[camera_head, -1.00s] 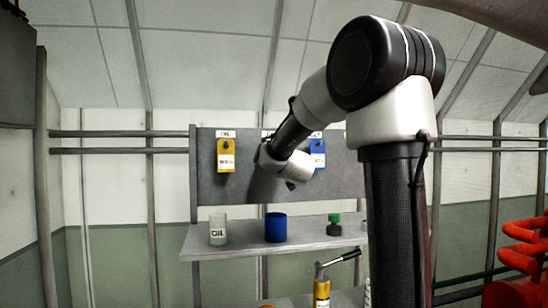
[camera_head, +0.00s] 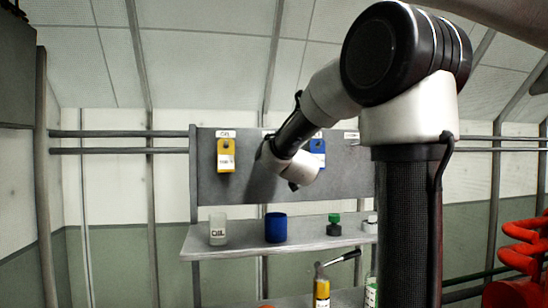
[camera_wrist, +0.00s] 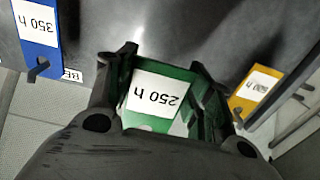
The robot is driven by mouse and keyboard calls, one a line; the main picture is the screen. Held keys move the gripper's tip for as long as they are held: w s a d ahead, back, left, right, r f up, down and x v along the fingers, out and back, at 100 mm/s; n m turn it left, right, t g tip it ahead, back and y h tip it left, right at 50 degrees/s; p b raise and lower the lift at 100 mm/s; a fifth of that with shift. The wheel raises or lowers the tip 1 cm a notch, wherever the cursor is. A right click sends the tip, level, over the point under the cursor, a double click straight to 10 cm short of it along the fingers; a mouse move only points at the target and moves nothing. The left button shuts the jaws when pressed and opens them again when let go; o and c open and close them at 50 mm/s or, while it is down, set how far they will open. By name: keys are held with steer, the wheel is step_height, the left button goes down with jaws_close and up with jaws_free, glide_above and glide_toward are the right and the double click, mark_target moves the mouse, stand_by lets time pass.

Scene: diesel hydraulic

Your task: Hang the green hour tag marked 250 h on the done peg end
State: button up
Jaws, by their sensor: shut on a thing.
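The green hour tag (camera_wrist: 157,98) with a white label reading 250 h is between the fingers of my gripper (camera_wrist: 160,85) in the wrist view. My gripper is shut on it, in front of the grey board. In the head view the tag and the fingers are hidden behind my arm. The grey peg board (camera_head: 345,178) stands above the shelf. A yellow tag (camera_head: 226,155) hangs at its left and also shows in the wrist view (camera_wrist: 256,88). A blue tag (camera_head: 317,150), marked 350 h in the wrist view (camera_wrist: 38,38), hangs right of my wrist. I cannot make out the done peg end.
Below the board, a shelf (camera_head: 200,248) holds a white oil container (camera_head: 218,230), a blue cup (camera_head: 276,228) and a green-capped bottle (camera_head: 334,225). A yellow tool with a black handle (camera_head: 322,288) stands lower down.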

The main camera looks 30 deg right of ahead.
steer(key=shift+v, duration=2.5)
